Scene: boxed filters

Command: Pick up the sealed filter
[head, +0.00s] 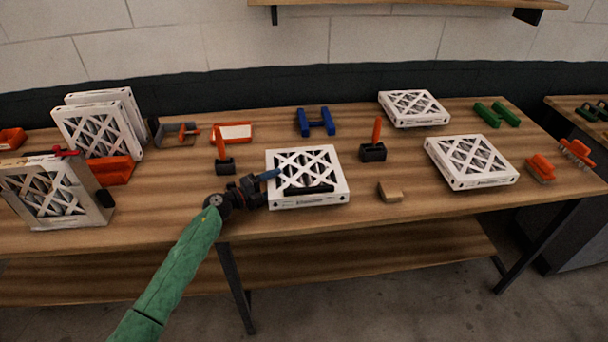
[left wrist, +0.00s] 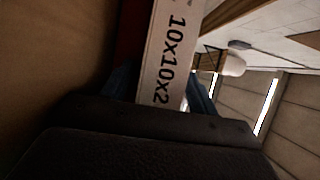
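A white boxed filter (head: 307,200) with a lattice top lies flat at the front middle of the table. My left gripper (head: 272,180) is at its left side, one blue finger over its top. In the left wrist view the filter's white side (left wrist: 165,60), printed "10x10x2", stands between the two blue fingers (left wrist: 162,95). They look close against its two faces. Similar filters lie at right (head: 471,162) and back right (head: 413,108). Others stand upright at left, one in front (head: 55,195). I cannot tell which is sealed. My right gripper is not in view.
Near the filter are two black blocks with orange handles (head: 373,152) (head: 225,165), a blue part (head: 315,122) and a small wooden block (head: 390,191). Orange brushes (head: 540,168) and green parts (head: 497,114) are at right. A shelf (head: 400,10) hangs above.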

